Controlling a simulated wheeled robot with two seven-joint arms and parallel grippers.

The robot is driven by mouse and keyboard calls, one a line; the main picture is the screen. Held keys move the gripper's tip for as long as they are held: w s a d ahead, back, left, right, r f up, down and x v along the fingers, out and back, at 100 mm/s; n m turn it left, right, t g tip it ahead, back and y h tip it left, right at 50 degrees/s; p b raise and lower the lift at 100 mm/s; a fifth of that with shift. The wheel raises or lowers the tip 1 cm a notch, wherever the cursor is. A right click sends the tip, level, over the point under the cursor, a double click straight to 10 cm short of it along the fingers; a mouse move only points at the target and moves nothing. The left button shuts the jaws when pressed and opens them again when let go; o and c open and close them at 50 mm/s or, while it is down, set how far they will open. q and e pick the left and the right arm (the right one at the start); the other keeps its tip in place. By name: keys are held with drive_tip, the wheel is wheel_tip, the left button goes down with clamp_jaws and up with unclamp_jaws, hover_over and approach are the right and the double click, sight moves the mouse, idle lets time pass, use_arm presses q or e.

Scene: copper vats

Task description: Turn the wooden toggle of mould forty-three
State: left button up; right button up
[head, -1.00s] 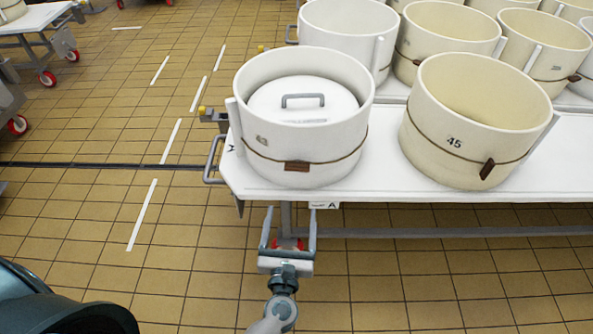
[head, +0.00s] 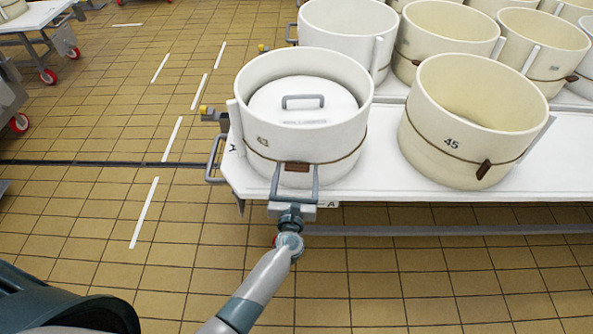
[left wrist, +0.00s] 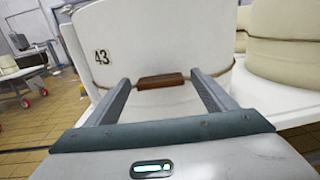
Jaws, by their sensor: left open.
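Mould forty-three (head: 335,150) is a white round mould at the near left corner of the white table, with a cord around it and a handled lid (head: 303,102) inside. Its number 43 reads clearly in the left wrist view (left wrist: 150,45). The brown wooden toggle (head: 297,167) sits on the cord at the mould's front, and also shows in the left wrist view (left wrist: 161,80). My left gripper (head: 295,168) is open, its two fingers pointing at the mould with the toggle between them in the picture. Whether the fingers touch the mould I cannot tell. My right gripper is not seen.
Mould 45 (head: 470,120) stands to the right on the same table (head: 385,180), with its own toggle. Several more moulds stand behind. A grey side handle (head: 213,160) juts from the table's left end. Tiled floor to the left is largely clear.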

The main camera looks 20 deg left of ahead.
use_arm(q)
drive_tip(key=shift+w, duration=0.3)
drive_tip(key=shift+c, duration=0.3)
drive_tip(key=c, duration=1)
